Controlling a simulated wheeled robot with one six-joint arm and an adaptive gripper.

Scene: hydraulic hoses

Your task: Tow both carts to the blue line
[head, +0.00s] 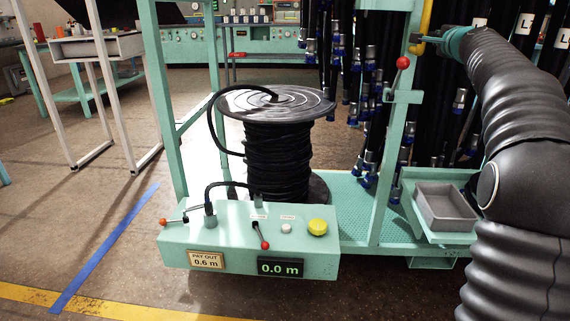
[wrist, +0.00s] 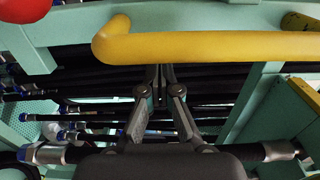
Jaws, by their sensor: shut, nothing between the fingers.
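A light green cart frame (head: 163,95) carries a black hose reel (head: 278,150) and hanging black hoses (head: 345,70). I cannot tell where one cart ends and another begins. The blue line (head: 105,245) lies on the floor to the left, apart from the frame. A yellow handle (head: 425,22) stands on the frame's upper right; it crosses the wrist view (wrist: 210,47). My gripper (head: 424,42) is at this handle. In the wrist view my gripper (wrist: 160,72) is shut and empty, its tips at the bar's edge; contact is unclear.
A control box (head: 250,235) with levers, a yellow button and a 0.0 m display sits at the front. A grey tray (head: 445,207) sits at the right. A white-legged stand (head: 98,48) is at the back left. The floor around the blue line is clear.

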